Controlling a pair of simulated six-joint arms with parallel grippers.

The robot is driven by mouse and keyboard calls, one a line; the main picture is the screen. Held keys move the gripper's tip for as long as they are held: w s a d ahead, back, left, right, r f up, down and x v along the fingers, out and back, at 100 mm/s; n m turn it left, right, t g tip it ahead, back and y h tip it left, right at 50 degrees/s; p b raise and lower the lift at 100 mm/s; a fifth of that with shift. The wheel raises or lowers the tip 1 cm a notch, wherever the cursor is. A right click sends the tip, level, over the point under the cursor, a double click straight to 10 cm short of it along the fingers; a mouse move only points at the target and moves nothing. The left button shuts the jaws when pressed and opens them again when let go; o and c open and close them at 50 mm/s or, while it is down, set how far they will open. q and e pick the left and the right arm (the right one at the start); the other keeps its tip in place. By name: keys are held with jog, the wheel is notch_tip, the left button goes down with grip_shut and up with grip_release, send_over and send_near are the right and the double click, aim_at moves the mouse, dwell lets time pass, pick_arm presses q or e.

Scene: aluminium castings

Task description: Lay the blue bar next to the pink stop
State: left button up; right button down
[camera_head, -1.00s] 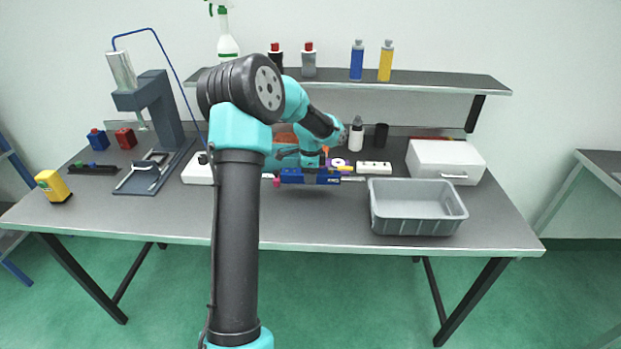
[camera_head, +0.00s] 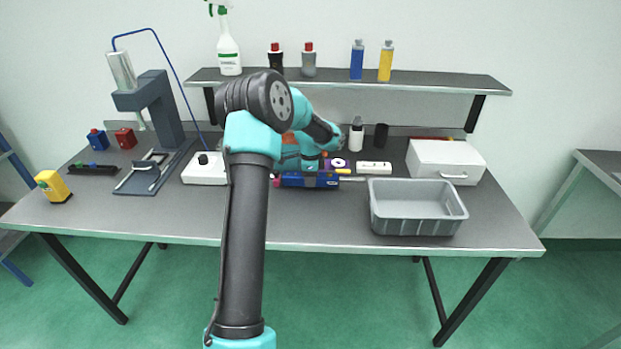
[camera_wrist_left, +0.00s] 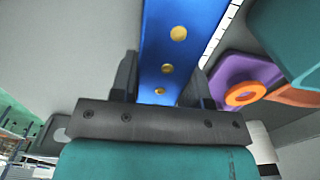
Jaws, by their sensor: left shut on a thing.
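The blue bar (camera_head: 293,180) lies lengthwise left to right just above or on the bench, behind my left forearm. In the left wrist view the blue bar (camera_wrist_left: 172,40) shows gold round spots and sits between the two dark fingers. My left gripper (camera_head: 313,178) is shut on the bar near its middle; its fingers also show in the wrist view (camera_wrist_left: 160,85). The pink stop (camera_head: 276,181) is at the bar's left end, close to it; I cannot tell whether they touch. My right gripper is not in view.
A grey bin (camera_head: 418,222) stands right of the bar. A white box (camera_head: 204,170) is to the left. A thin metal strip (camera_head: 352,179) extends right of the bar.

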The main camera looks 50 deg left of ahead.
pick_arm(q)
jog(key=shift+f, duration=0.6)
jog(key=o, duration=1.1)
jog(key=shift+o, duration=0.2)
jog(key=shift+r, duration=0.15)
jog(key=shift+w+a+r, duration=0.1)
jog(key=shift+r, duration=0.15)
notch_tip(320, 180, up, 12)
jog(key=shift+r, duration=0.2)
